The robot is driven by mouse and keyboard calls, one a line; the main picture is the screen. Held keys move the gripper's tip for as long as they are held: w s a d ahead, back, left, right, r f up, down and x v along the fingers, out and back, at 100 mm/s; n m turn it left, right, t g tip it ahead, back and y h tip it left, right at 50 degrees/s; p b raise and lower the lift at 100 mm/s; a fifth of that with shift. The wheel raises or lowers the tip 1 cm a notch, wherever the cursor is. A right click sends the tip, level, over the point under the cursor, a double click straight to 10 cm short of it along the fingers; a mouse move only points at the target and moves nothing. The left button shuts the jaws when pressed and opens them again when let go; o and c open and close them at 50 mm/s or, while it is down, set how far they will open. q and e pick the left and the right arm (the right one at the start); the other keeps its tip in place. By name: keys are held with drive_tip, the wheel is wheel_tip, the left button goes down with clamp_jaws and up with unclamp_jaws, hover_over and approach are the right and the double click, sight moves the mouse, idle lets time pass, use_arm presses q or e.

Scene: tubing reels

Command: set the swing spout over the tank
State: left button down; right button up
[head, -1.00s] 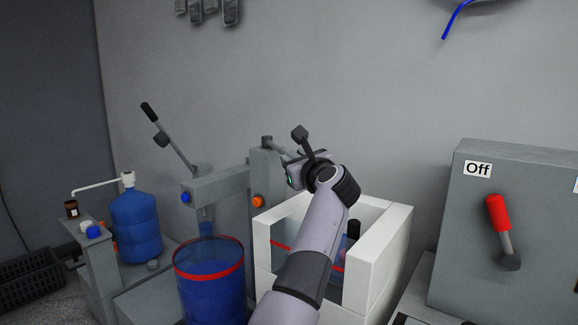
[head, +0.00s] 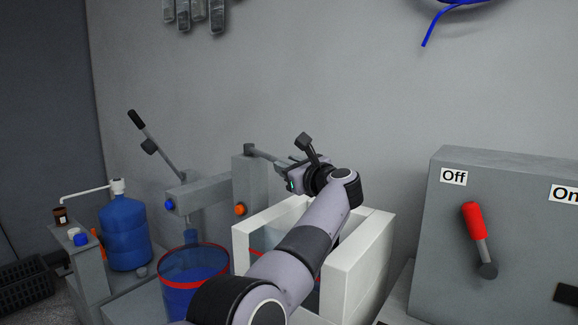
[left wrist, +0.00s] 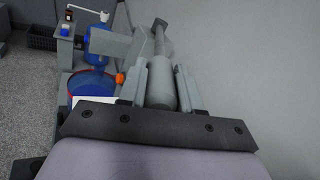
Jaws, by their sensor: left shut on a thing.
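The swing spout (head: 264,154) is a grey arm joined to the top of a grey post (head: 244,180), reaching right toward my left gripper (head: 284,171). In the left wrist view, my left gripper (left wrist: 160,88) is shut on a grey rounded bar (left wrist: 161,82), which looks like the spout's end. The tank (head: 360,265) has thick white walls and clear panels, and stands below my left arm. My arm hides much of its opening. I cannot tell exactly whether the spout's end is above it. My right gripper is not in view.
A blue water jug (head: 124,235) stands further left. A grey switch box (head: 520,230) with a red-handled lever (head: 474,222) is at right. The wall is close behind.

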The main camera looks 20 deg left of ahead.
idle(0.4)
use_arm(q)
drive_tip(key=c, duration=0.8)
unclamp_jaws()
drive_tip(key=shift+a, duration=0.1)
